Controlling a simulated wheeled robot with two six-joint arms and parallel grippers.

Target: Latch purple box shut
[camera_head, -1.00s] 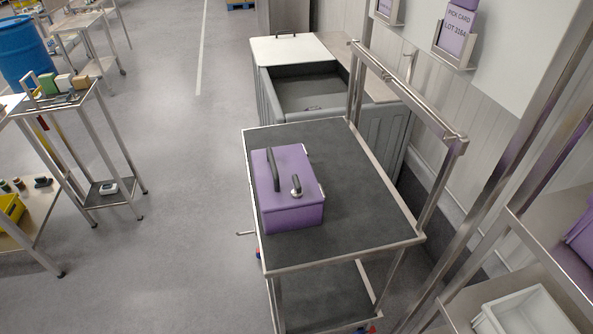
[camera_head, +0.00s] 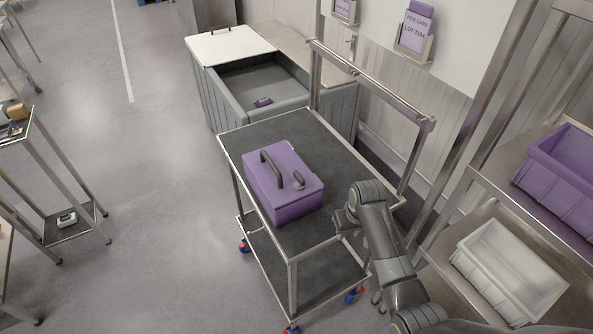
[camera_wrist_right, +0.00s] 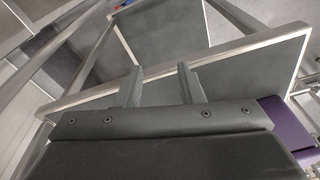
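The purple box (camera_head: 283,184) stands on the top deck of a grey cart. Its lid looks closed down on the body, with a dark arched handle (camera_head: 271,168) and a smaller dark-and-light fitting (camera_head: 299,181) on top. Whether a latch is fastened cannot be told. My right gripper (camera_head: 339,219) is just right of the box, over the cart's deck, apart from the box. In the right wrist view its two fingers (camera_wrist_right: 162,84) are spread with nothing between them, and part of the purple box (camera_wrist_right: 283,127) shows at the right edge. My left gripper is out of view.
A shelf at right holds a white tray (camera_head: 506,279) and a purple tray (camera_head: 565,170). Floor left of the cart is clear.

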